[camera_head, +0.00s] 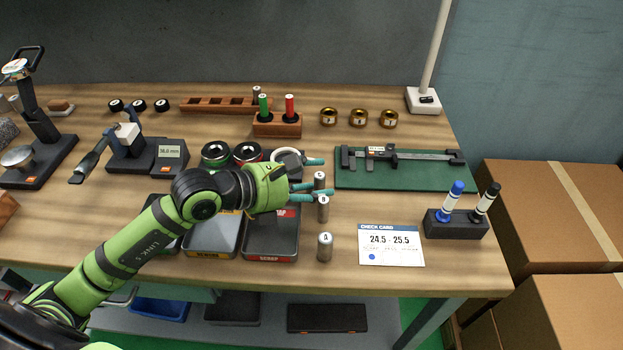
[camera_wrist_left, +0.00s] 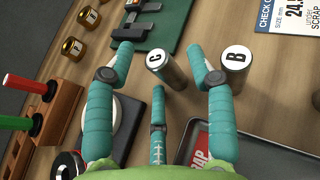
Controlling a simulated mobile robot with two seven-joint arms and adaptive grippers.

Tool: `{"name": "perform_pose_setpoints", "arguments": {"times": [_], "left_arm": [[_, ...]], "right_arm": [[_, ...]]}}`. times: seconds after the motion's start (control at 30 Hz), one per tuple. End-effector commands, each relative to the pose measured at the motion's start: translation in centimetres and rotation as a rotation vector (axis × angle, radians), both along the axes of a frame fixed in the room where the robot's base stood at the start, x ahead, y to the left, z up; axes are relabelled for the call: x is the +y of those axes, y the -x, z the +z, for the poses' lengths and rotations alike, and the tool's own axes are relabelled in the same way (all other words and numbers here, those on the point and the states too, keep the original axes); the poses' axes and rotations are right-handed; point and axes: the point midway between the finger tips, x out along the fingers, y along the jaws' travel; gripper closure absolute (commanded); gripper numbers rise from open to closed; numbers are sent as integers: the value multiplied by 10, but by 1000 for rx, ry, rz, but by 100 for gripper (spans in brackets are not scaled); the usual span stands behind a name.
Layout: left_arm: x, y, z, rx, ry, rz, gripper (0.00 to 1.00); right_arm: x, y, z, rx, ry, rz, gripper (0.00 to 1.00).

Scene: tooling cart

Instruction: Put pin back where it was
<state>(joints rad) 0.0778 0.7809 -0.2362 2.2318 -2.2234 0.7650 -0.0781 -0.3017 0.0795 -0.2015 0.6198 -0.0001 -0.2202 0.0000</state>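Three grey metal pins stand upright in a row on the bench. Pin A (camera_head: 325,248) is nearest the front, pin B (camera_head: 323,213) is behind it, and pin C (camera_head: 319,182) is farthest back. My left gripper (camera_head: 318,177) is open at pin C, with its teal fingers spread. In the left wrist view, pin C (camera_wrist_left: 174,74) shows between the spread fingertips, and I see no firm grip on it. Pin B (camera_wrist_left: 239,72) stands just outside the right finger there. A wooden rack (camera_head: 215,104) at the back holds one pin (camera_head: 256,91). My right gripper is out of view.
A check card (camera_head: 391,245) reading 24.5 - 25.5 lies right of the pins. The scrap tray (camera_head: 271,240) is left of them. A caliper (camera_head: 405,155) lies on a green mat (camera_head: 355,181). A marker stand (camera_head: 457,224) is at the right. Brass rings (camera_head: 358,118) stand behind.

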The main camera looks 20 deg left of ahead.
Motion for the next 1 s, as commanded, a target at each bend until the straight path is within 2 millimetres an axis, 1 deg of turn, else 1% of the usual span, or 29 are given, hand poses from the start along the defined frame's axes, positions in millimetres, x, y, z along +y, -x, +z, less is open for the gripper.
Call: {"name": "perform_pose_setpoints", "arguments": {"times": [0.17, 0.27, 0.5, 0.73, 1.0], "left_arm": [[1, 1, 5, 0, -2, 1, 45], [11, 11, 6, 0, -3, 2, 45], [36, 44, 22, 4, -5, -2, 45], [54, 65, 34, 3, -2, -1, 45], [68, 80, 45, 3, 2, 1, 45]], "right_arm": [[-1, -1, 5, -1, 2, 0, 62], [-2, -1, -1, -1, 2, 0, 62], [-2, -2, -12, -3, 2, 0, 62], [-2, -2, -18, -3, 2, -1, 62], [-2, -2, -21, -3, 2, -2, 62]]}}
